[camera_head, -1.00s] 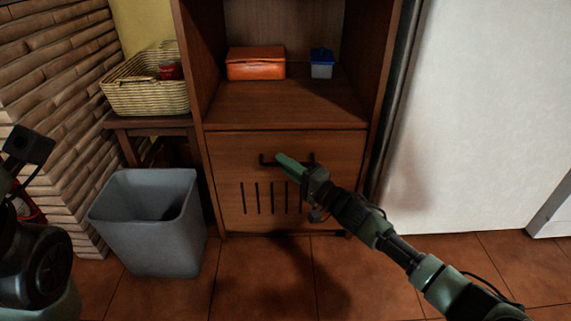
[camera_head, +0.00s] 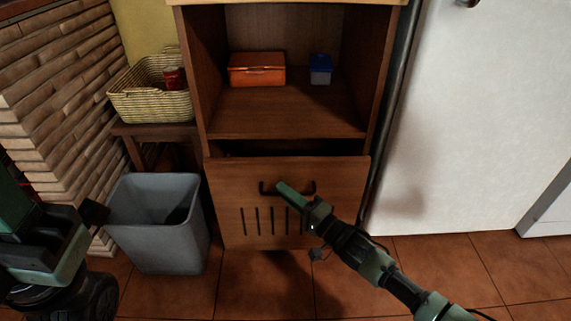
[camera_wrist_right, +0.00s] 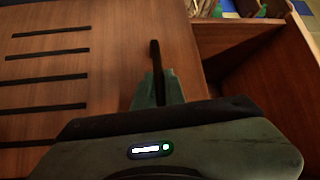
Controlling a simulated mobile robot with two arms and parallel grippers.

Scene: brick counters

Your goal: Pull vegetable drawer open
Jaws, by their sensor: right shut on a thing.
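The vegetable drawer (camera_head: 225,205) is the brown wooden front with vertical slots at the bottom of the cabinet. It stands a little open, with a dark gap along its top edge. Its black bar handle (camera_head: 267,188) is on the upper part of the front. My right gripper (camera_head: 283,187) is shut on the handle. In the right wrist view the handle (camera_wrist_right: 155,55) rises from between the fingers, and the slotted drawer front (camera_wrist_right: 110,60) fills the left. My left arm shows at the lower left of the head view, but its fingertips cannot be made out clearly.
A grey bin (camera_head: 155,235) stands on the tiled floor, close to the drawer's left side. A wicker basket (camera_head: 150,105) sits on a small table. An orange box (camera_head: 257,70) and a blue container (camera_head: 320,70) are on the shelf above. A white fridge-like surface (camera_head: 480,110) is at right.

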